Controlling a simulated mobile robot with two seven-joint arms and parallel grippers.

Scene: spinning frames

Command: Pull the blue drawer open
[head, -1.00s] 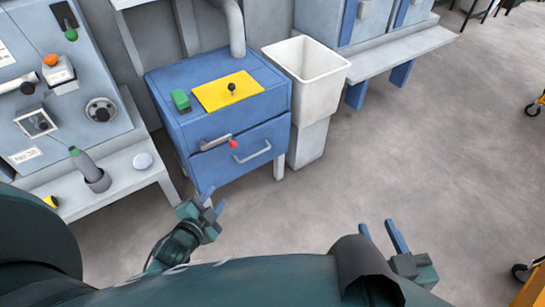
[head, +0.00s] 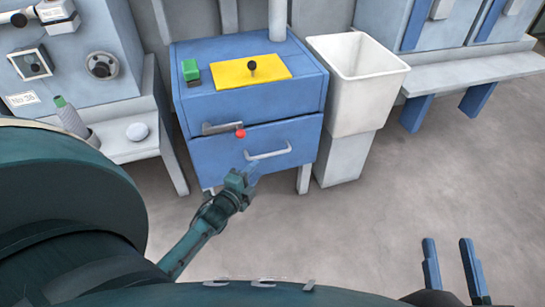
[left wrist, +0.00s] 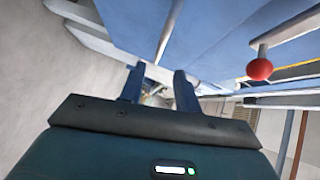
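The blue drawer (head: 215,158) is the lower front of a blue cabinet and looks shut. Its silver handle (head: 268,152) is a bar across the front. My left gripper (head: 250,170) is just below and left of the handle's middle in the head view. In the left wrist view its two fingers (left wrist: 160,86) are apart with nothing between them. A grey bar (left wrist: 170,30), apparently the handle, shows beyond the fingertips; I cannot tell whether they touch it. My right gripper (head: 450,262) is open and empty over the floor at the lower right.
A grey lever (head: 221,127) with a red knob (head: 240,134) sits above the drawer; the knob is also in the left wrist view (left wrist: 259,69). A white bin (head: 362,100) stands right of the cabinet, a grey machine (head: 90,50) left. Floor in front is clear.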

